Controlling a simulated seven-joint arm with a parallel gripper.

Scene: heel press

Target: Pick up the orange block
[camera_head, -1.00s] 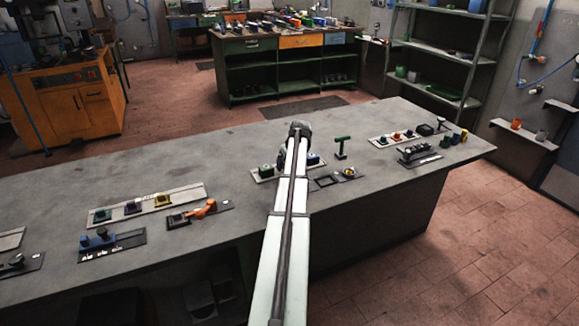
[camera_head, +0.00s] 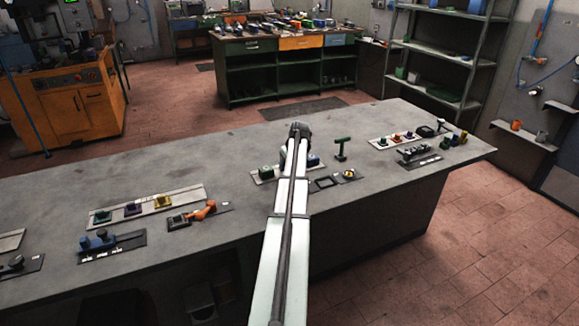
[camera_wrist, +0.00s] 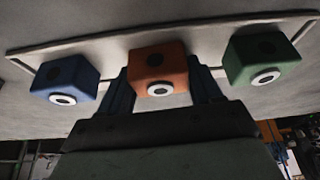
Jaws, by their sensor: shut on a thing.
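The orange block (camera_wrist: 158,68) shows in the middle of the wrist view, with a dark round mark and a white ring on it. My gripper (camera_wrist: 160,90) is shut on it, with one dark finger at each side. A blue block (camera_wrist: 66,80) stands to its left and a green block (camera_wrist: 262,60) to its right, both apart from my fingers. In the head view my arm hides the gripper and the orange block. I cannot tell whether the orange block still touches the pale strip (camera_wrist: 110,45) behind it.
The head view shows a grey worktop (camera_head: 240,150). A strip with several small coloured blocks (camera_head: 133,209) lies to the left, near an orange lever (camera_head: 205,210). The worktop's left rear is clear.

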